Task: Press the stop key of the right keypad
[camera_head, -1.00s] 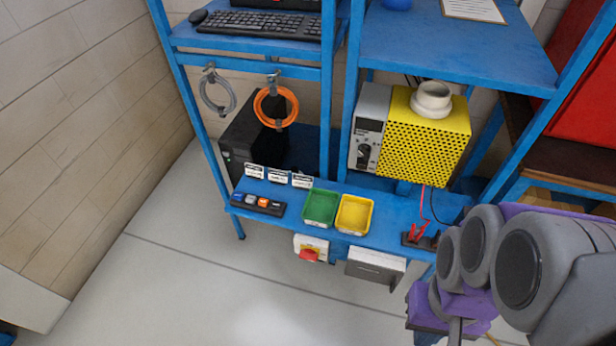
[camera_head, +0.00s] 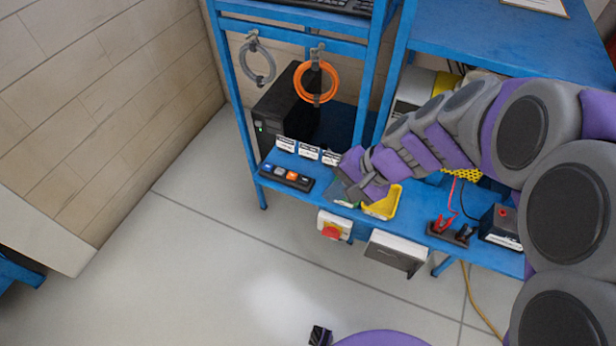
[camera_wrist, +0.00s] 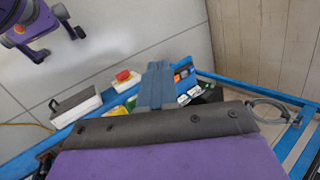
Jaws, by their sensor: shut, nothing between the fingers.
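A dark keypad strip (camera_head: 286,179) with several coloured keys, blue and orange among them, lies at the left of the blue bench's lower shelf. It also shows in the wrist view (camera_wrist: 184,74), just right of the fingers. It is the only keypad strip I can make out; key lettering is too small to read. My gripper (camera_head: 346,188) is shut and empty, above the trays and to the right of the strip, apart from it. In the wrist view my gripper (camera_wrist: 157,72) points towards the bench's front edge.
White label cards (camera_head: 308,152) stand behind the strip. A yellow tray (camera_head: 383,207) sits beside my gripper, which mostly hides the green tray. A red switch (camera_head: 332,231) and a grey box (camera_head: 396,252) hang below the front edge. Orange cable (camera_head: 316,83) hangs above. Floor in front is clear.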

